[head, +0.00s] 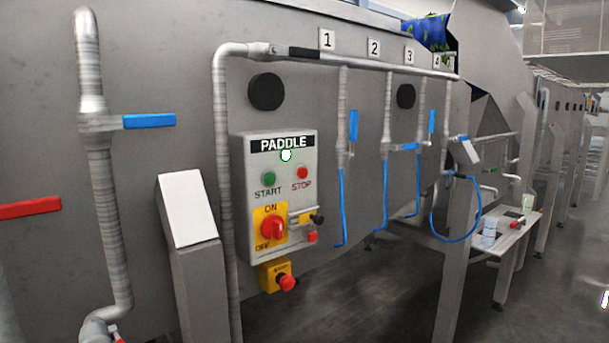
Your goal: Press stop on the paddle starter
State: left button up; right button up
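The paddle starter (282,205) is a light grey box on the machine's steel side, left of the middle of the head view, labelled PADDLE. Its red STOP button (302,173) sits at the upper right of the panel. The green START button (269,178) is to its left. A small white lamp (286,155) with a green rim is under the label. Below is a red rotary ON/OFF switch (273,229) on a yellow plate, with its handle near upright. Neither of my grippers is in view.
A red emergency button (287,283) on a yellow box hangs under the starter. A vertical pipe (225,180) runs close along its left. Blue-handled valves (353,126) and blue hoses (342,205) hang to its right. A sloped-top grey post (188,209) stands at left. A small side table (507,240) is at right.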

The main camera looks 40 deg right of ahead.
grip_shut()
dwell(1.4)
